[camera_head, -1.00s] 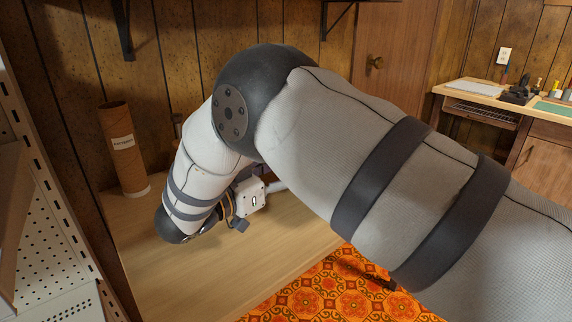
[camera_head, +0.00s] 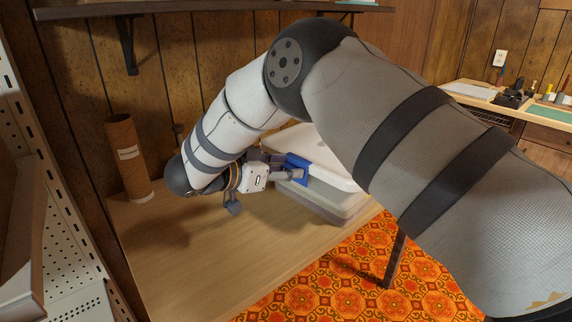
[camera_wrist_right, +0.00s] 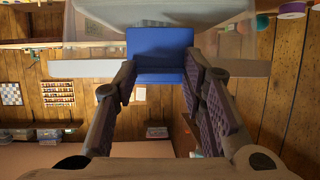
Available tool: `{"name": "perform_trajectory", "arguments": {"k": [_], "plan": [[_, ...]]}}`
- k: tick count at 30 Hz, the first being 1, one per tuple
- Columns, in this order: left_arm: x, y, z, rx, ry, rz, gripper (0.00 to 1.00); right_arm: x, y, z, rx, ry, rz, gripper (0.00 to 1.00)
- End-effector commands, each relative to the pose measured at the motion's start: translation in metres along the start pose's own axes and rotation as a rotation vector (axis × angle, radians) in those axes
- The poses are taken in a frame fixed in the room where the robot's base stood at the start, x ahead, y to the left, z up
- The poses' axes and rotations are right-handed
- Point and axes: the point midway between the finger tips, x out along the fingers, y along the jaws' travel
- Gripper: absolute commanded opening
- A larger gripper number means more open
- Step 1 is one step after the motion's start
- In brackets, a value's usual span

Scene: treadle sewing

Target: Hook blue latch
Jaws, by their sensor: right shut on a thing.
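A pale box with a whitish lid (camera_head: 318,150) and a grey body (camera_head: 340,201) stands on the wooden table, partly hidden behind my right arm. The blue latch (camera_head: 298,163) is on the box's left side. My right gripper (camera_head: 291,174) reaches it from the left and is shut on it. In the right wrist view the blue latch (camera_wrist_right: 160,48) is a broad blue plate between the fingertips of my right gripper (camera_wrist_right: 160,80), against the box's translucent wall (camera_wrist_right: 160,12). Whether the latch is hooked cannot be told. My left gripper is not in view.
A cardboard tube (camera_head: 127,160) stands at the table's back left corner. The front of the wooden table (camera_head: 205,265) is clear. A perforated white shelf unit (camera_head: 65,265) is at the far left. A wall shelf (camera_head: 200,8) is above.

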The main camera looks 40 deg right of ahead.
Motion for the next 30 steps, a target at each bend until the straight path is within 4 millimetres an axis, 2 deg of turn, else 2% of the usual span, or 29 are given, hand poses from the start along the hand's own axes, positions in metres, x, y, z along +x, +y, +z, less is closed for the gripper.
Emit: {"name": "perform_trajectory", "arguments": {"k": [1,11,12,14,24,26,30], "plan": [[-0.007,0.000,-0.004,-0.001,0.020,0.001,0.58,-0.001,0.001,-0.010,0.011,-0.027,-0.001,0.10],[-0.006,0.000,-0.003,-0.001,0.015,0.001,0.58,0.003,-0.001,-0.003,-0.001,-0.053,-0.001,0.10],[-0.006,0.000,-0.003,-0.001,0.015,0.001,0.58,0.003,-0.001,-0.003,-0.001,-0.053,-0.001,0.45],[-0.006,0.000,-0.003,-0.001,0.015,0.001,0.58,0.003,-0.001,-0.003,-0.001,-0.053,-0.001,0.58],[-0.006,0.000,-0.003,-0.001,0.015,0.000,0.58,-0.001,-0.001,-0.003,-0.001,-0.052,-0.002,0.58],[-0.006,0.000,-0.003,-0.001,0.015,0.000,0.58,-0.009,-0.001,-0.003,-0.001,-0.052,-0.002,0.58],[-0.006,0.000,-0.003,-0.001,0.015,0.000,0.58,-0.045,-0.002,-0.006,0.000,-0.052,-0.005,0.58]]}}
